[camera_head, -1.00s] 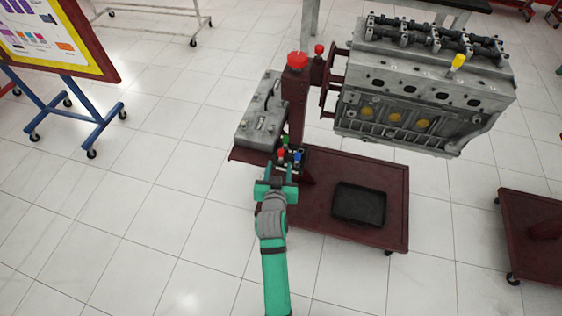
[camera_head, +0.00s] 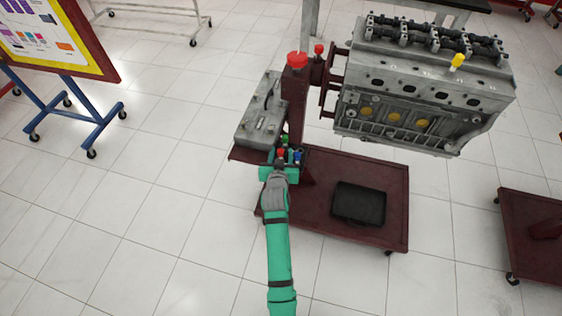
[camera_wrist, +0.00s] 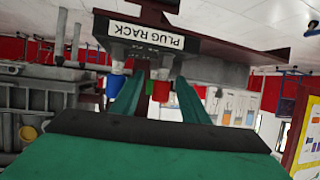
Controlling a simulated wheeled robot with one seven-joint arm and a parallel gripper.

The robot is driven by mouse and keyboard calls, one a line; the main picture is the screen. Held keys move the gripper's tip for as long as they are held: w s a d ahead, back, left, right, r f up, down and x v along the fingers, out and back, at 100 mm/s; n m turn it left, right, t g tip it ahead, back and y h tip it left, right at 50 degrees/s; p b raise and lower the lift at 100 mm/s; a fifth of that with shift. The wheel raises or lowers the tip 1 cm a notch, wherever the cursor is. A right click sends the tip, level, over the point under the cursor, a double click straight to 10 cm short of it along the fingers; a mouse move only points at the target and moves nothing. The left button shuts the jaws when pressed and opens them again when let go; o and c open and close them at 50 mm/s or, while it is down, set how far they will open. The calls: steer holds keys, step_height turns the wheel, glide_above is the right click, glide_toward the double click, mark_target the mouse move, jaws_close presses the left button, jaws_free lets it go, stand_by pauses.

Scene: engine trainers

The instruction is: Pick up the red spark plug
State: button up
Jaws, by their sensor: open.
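The red spark plug (camera_head: 281,152) sits in the plug rack with a blue plug (camera_head: 297,156) and a green plug (camera_head: 285,139) close by. In the wrist view the rack (camera_wrist: 146,36) appears upside down, with its label reading PLUG RACK. The red plug (camera_wrist: 161,91) shows between the two fingers of my gripper (camera_wrist: 159,77), which are open and apart. Whether they touch it cannot be told. The green plug (camera_wrist: 150,87) is partly hidden behind the red one, and the blue plug (camera_wrist: 115,85) is just outside the left finger. In the head view, my gripper (camera_head: 280,165) is at the rack.
A grey engine block (camera_head: 420,95) with a yellow plug (camera_head: 457,62) stands at the right of the red post. A grey metal box (camera_head: 261,120) is at the post's left. A black tray (camera_head: 359,203) lies on the red cart (camera_head: 312,222).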

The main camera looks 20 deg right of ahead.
steer(key=shift+a, duration=0.15)
jaws_close()
